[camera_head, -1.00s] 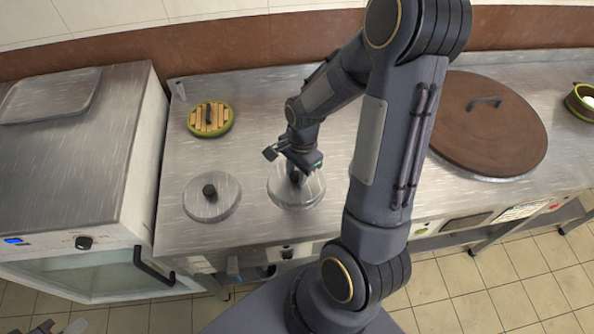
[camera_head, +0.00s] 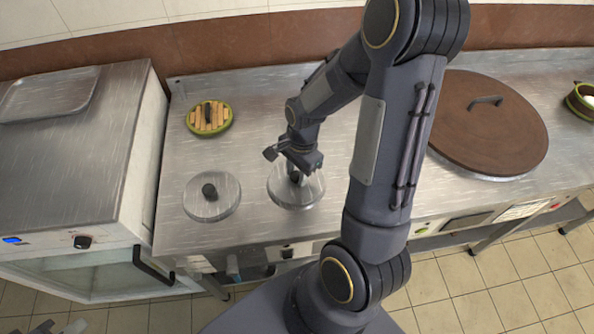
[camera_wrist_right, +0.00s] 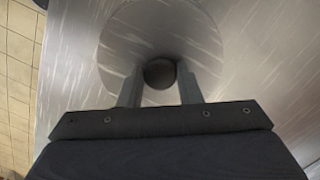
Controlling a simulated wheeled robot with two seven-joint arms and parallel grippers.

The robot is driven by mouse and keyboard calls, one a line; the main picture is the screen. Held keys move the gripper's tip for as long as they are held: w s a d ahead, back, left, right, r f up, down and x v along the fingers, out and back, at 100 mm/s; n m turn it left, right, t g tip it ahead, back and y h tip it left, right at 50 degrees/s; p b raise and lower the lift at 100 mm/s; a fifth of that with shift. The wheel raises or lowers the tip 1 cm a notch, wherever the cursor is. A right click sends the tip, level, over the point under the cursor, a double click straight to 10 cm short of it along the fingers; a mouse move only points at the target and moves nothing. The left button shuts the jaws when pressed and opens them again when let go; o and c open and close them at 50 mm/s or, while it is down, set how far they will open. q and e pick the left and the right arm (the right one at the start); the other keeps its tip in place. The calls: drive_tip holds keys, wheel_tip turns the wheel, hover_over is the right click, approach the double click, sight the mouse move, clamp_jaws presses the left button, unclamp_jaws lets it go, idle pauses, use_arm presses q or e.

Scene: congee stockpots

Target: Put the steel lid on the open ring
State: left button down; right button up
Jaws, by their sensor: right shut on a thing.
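A round steel lid (camera_head: 297,196) with a dark knob is at the front middle of the steel counter in the head view. My right gripper (camera_head: 296,176) is over it, shut on its knob. In the right wrist view the two fingers (camera_wrist_right: 161,88) flank the dark round knob of the lid (camera_wrist_right: 125,45). A second steel lid (camera_head: 222,205) with a dark knob lies to the left, apart from it. No uncovered ring shows; whether one is under the held lid is hidden. My left gripper (camera_head: 60,327) is only partly in view at the bottom left.
A small wooden-slatted lid with a green rim (camera_head: 209,118) sits behind the left steel lid. A large brown lid (camera_head: 490,130) is at the right. A steel cabinet (camera_head: 70,160) stands at the left. Bare counter (camera_head: 255,145) lies between the small lids.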

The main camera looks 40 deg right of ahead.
drive_tip(key=shift+f, duration=0.35)
drive_tip(key=o, duration=0.7)
drive_tip(key=shift+o, duration=0.2)
wheel_tip(320, 180, up, 11)
drive_tip(key=d+p, duration=0.1)
drive_tip(key=p, duration=0.8)
drive_tip(key=shift+d, duration=0.15)
